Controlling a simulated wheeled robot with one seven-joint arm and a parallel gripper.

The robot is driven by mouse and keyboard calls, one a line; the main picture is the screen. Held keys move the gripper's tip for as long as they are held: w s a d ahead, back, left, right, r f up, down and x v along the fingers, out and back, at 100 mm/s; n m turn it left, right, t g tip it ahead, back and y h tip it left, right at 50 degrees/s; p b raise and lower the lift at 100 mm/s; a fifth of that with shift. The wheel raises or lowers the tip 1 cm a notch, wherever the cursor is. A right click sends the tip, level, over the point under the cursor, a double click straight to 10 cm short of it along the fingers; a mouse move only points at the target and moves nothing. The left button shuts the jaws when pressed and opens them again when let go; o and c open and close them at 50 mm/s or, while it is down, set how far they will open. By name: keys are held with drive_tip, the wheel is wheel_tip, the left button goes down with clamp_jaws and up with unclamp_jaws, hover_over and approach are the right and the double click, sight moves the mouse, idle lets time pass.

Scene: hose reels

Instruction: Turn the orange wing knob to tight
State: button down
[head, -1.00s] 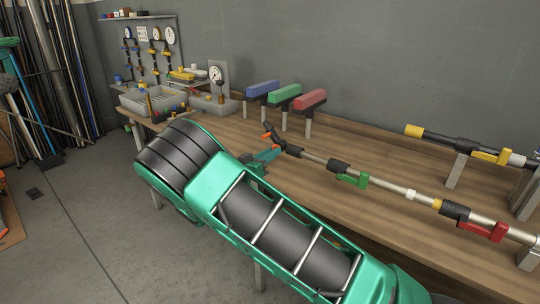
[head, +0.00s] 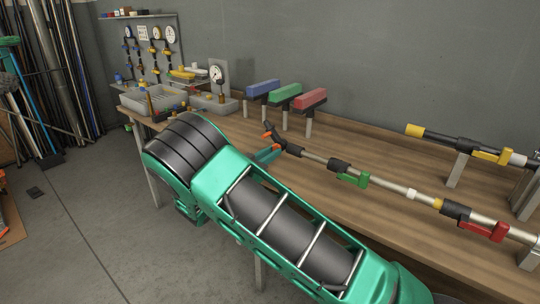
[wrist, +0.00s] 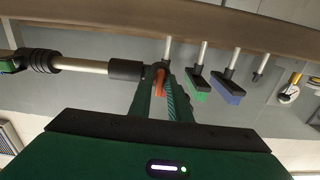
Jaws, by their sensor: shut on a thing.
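The orange wing knob (head: 267,135) sits at the near-left black end of the long pipe on the bench. In the head view a small part of it shows above my gripper (head: 268,154), mostly hidden behind my arm. In the wrist view an orange piece (wrist: 160,82) shows between the two green fingers of my gripper (wrist: 165,95), beside the black pipe end (wrist: 126,69). My gripper is shut on the knob. How far the knob is turned cannot be told.
The pipe carries a green lever (head: 352,179) and a red lever (head: 483,231). A second pipe with a yellow cap (head: 414,131) lies behind. Blue (head: 263,88), green (head: 286,94) and red (head: 311,98) blocks stand on posts close behind the knob. A gauge (head: 216,74) stands further left.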

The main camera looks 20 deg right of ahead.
drive_tip(key=c, duration=1.8)
unclamp_jaws()
drive_tip(key=shift+r, duration=0.1)
drive_tip(key=shift+c, duration=0.2)
drive_tip(key=v, duration=1)
drive_tip(key=shift+s+a, duration=0.2)
drive_tip(key=shift+a, duration=0.1)
